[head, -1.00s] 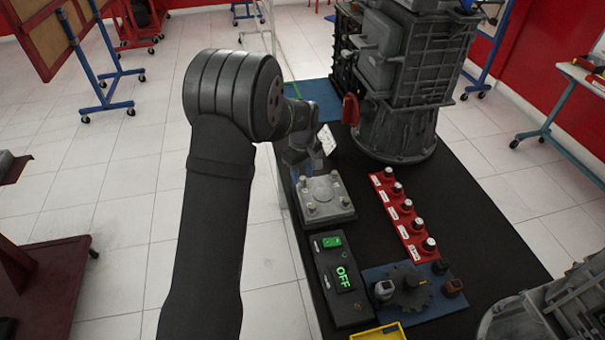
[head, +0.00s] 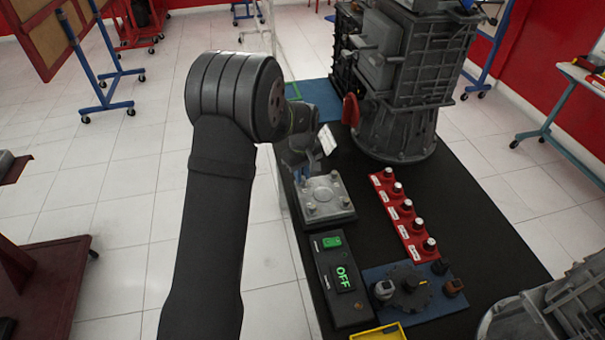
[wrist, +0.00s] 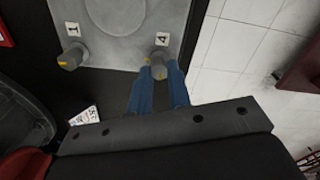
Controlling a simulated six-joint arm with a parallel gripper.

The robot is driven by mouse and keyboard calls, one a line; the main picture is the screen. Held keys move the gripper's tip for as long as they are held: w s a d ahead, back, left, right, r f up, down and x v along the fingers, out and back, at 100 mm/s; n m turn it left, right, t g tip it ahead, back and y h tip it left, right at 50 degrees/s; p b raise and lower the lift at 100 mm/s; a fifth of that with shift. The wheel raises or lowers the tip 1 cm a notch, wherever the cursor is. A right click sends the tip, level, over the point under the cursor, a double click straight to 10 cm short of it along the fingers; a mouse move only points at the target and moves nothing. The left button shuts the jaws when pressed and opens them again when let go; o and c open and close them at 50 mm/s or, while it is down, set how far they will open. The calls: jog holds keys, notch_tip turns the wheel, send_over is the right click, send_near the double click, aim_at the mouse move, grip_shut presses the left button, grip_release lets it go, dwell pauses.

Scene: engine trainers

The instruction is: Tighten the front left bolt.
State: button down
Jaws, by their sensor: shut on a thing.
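A grey metal plate (head: 325,210) has a knob-like bolt at each corner; it also fills the top of the wrist view (wrist: 108,50). My gripper (wrist: 159,70) has blue fingers, shut on the corner bolt (wrist: 160,57) beside label 4. The bolt's head shows between the fingertips, with a yellow mark on its left. Another bolt (wrist: 70,58), beside label 1, stands free to the left. In the head view my gripper (head: 300,180) is at the plate's far left corner, and my wrist partly hides it.
A black box (head: 342,280) with a green OFF display stands near the plate. A red strip (head: 404,216) with several knobs lies right of it. A blue board (head: 428,302) and yellow tray (head: 378,333) are nearer. A large engine unit (head: 405,100) stands behind.

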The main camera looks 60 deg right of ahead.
aim_at(304, 178)
jog(key=m, duration=1.2)
jog(key=shift+s+m, duration=0.15)
jog(key=shift+m, duration=0.25)
jog(key=m, duration=0.4)
jog(key=shift+m, duration=2.8)
jog(key=c, duration=1.3)
grip_release()
jog(key=shift+c, duration=0.2)
notch_tip(304, 178, up, 18)
jog(key=shift+f, duration=0.25)
